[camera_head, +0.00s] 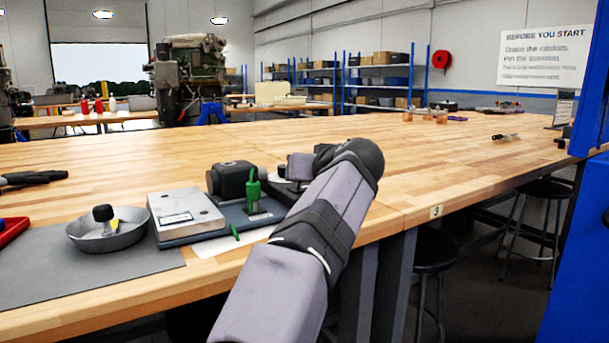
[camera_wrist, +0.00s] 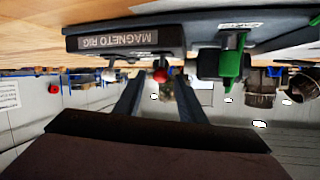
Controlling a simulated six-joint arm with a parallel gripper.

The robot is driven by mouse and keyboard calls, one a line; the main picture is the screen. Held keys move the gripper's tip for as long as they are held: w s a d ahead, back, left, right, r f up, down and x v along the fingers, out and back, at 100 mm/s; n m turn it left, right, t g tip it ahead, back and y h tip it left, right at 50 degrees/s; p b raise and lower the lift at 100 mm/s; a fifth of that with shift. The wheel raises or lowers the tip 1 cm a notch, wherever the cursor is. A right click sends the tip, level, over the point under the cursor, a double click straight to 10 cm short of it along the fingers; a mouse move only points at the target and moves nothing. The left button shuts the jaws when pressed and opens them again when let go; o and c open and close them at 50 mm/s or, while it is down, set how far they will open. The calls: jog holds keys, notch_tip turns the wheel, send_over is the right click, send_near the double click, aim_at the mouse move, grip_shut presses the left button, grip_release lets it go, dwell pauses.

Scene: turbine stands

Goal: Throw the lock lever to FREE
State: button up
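The magneto rig shows in the head view as a dark blue base (camera_head: 262,217) on the bench, with a black cylindrical body (camera_head: 232,179) and an upright green lever-like part (camera_head: 254,186). In the wrist view, the picture is upside down and the nameplate reads MAGNETO RIG (camera_wrist: 130,40). The green part (camera_wrist: 233,62) is right of my gripper (camera_wrist: 158,78). Its two dark fingers are apart. A red round knob (camera_wrist: 160,75) shows between the fingertips; contact is not clear. I cannot read a FREE mark or tell which part is the lock lever.
A light grey box (camera_head: 185,213) sits left of the green part. A round metal dish (camera_head: 108,232) with a black-topped item stands on a grey mat (camera_head: 90,275). A red tray (camera_head: 12,230) lies at the far left. The bench behind the rig is mostly clear.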

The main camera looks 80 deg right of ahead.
jog(key=v, duration=0.7)
dwell(0.4)
jog(key=shift+s+a, duration=0.1)
